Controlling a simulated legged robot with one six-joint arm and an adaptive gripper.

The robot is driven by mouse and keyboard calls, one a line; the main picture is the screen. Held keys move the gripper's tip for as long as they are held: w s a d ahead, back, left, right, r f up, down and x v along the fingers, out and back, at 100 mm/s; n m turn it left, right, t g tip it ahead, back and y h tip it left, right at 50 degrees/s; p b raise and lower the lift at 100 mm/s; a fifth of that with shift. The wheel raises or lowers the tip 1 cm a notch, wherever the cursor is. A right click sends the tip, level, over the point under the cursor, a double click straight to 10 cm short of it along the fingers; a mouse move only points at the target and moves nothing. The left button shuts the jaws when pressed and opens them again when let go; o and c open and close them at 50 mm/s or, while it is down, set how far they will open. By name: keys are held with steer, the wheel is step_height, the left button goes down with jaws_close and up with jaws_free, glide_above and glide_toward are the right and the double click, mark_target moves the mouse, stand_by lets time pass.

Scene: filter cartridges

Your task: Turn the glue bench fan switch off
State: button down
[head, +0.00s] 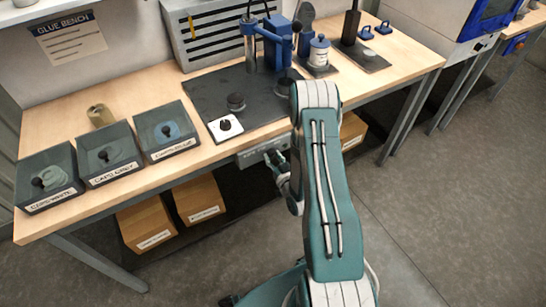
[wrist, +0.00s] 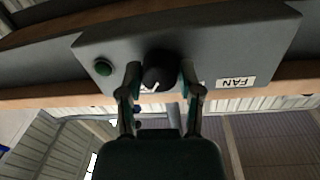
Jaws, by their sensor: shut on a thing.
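In the head view the box (head: 262,150) hangs at the front edge of the glue bench. My gripper (wrist: 162,80) is shut on the black knob, one finger on each side. In the head view my gripper (head: 277,160) is at the box, and the knob is hidden there. A small white mark shows on the knob; its setting is hard to tell.
Cardboard boxes (head: 198,199) stand below. The floor to the right (head: 440,210) is clear.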

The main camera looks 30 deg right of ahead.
steer(key=shift+n, duration=0.3)
steer(key=n, duration=1)
steer(key=shift+w+t+y, duration=0.1)
steer(key=shift+t+y, duration=0.2)
steer(key=shift+n, duration=2.1)
steer(key=shift+f, duration=0.1)
steer(key=shift+c, duration=1.3)
jaws_free()
